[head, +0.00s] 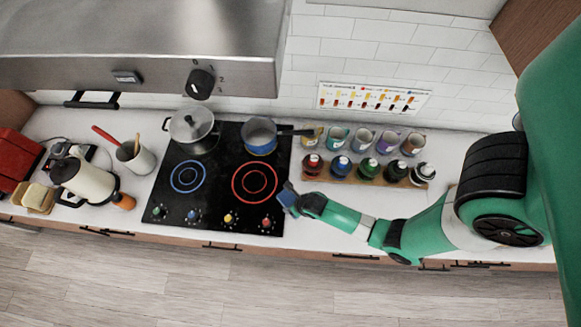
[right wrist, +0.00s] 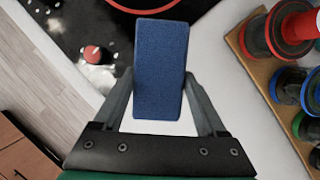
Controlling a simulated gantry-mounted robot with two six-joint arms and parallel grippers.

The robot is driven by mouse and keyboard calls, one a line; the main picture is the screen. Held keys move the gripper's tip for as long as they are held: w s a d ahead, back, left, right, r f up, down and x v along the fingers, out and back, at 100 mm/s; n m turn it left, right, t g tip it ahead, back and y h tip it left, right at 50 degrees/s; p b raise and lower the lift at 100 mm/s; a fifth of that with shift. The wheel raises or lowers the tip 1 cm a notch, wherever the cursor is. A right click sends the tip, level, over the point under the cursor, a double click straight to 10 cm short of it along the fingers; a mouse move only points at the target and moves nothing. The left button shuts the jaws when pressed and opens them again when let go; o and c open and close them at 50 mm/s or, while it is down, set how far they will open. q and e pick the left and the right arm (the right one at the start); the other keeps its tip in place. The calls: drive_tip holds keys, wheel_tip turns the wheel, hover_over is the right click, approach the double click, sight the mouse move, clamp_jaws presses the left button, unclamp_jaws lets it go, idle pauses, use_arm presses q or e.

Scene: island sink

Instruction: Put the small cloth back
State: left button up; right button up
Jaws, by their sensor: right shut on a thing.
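A small blue block-shaped pad (right wrist: 160,70), like a sponge or folded cloth, is between the two fingers of my right gripper (right wrist: 158,95). The gripper is shut on it, one finger along each long side. In the head view the blue pad (head: 287,198) is at the front right corner of the black cooktop, and my right gripper (head: 296,204) reaches it from the right. I cannot tell whether the pad touches the surface. My left gripper is not in view.
The cooktop (head: 212,212) has a pot (head: 190,128) and a blue pan (head: 258,138) at the back. Pale residue (right wrist: 95,73) lies by its red knob. A rack (head: 350,178) of bottles and cups stands behind my right arm. A kettle (head: 88,180) stands left.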

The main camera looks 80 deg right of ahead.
wheel_tip(320, 180, down, 2)
drive_tip(key=shift+f+b, duration=0.1)
drive_tip(key=shift+b, duration=0.25)
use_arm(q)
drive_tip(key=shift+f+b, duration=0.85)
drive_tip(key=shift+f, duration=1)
use_arm(e)
drive_tip(key=shift+f, duration=1.8)
drive_tip(key=shift+f, duration=0.1)
drive_tip(key=shift+f, duration=0.25)
drive_tip(key=o, duration=1.2)
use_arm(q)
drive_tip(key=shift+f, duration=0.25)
use_arm(e)
drive_tip(key=shift+o, duration=0.2)
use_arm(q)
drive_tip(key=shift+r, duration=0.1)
use_arm(e)
drive_tip(key=shift+r, duration=0.2)
